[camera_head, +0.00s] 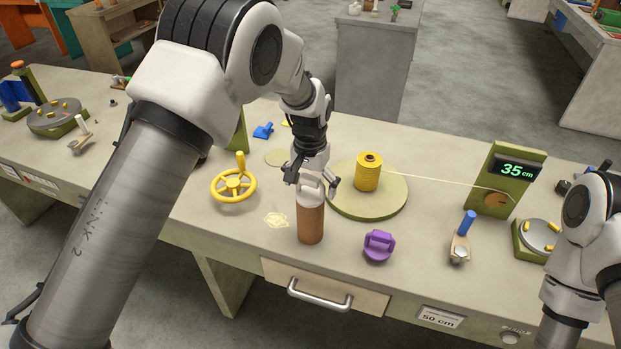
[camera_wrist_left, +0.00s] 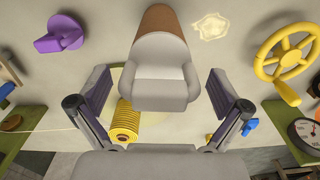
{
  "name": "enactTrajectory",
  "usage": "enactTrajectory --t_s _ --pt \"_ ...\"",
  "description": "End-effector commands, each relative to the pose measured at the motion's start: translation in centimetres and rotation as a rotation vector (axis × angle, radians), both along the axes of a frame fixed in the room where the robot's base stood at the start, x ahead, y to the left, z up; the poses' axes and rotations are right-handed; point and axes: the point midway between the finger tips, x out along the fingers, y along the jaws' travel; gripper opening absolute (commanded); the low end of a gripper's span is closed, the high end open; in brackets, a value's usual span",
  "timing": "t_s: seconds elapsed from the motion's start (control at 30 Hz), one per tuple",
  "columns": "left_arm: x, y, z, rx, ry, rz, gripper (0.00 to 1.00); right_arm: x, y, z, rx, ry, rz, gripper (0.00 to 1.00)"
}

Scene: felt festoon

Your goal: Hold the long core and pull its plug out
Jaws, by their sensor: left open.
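The long core (camera_head: 311,224) is a brown cylinder standing upright near the front of the table. Its pale grey plug (camera_head: 311,188), with a raised grip, sits in the core's top. In the left wrist view the plug (camera_wrist_left: 160,75) lies between my fingers, with the brown core (camera_wrist_left: 162,20) beyond it. My left gripper (camera_head: 313,182) is open above the core, pointing down. Its two fingers (camera_wrist_left: 160,95) are on either side of the plug, with a visible gap at each side. My right arm shows at the right edge, but its gripper is out of frame.
A purple handled piece (camera_head: 379,246) lies right of the core. A yellow spool (camera_head: 368,172) stands on a round green plate (camera_head: 395,203) behind it, its thread running to a gauge (camera_head: 507,180) reading 35 cm. A yellow handwheel (camera_head: 233,185) is to the left.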

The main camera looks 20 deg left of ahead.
Motion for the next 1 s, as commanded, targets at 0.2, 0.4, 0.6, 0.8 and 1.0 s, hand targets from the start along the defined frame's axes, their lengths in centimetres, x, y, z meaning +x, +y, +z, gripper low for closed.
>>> enactTrajectory --t_s 0.2,0.4,0.6,0.8,1.0 --pt "0.0 0.0 0.0 0.0 0.0 0.0 0.43 0.0 0.0 0.0 0.0 0.0 0.0 0.4" --pt "0.0 0.0 0.0 0.0 0.0 0.0 1.0 0.0 0.0 0.0 0.0 0.0 0.0 0.4" --pt "0.0 0.0 0.0 0.0 0.0 0.0 1.0 0.0 0.0 0.0 0.0 0.0 0.0 0.4" --pt "0.1 0.0 0.6 0.0 -0.002 0.0 1.0 0.0 0.0 0.0 0.0 0.0 0.0 0.4" --pt "0.2 0.0 4.6 -0.001 -0.006 0.0 1.0 0.0 0.0 0.0 0.0 0.0 0.0 0.4"
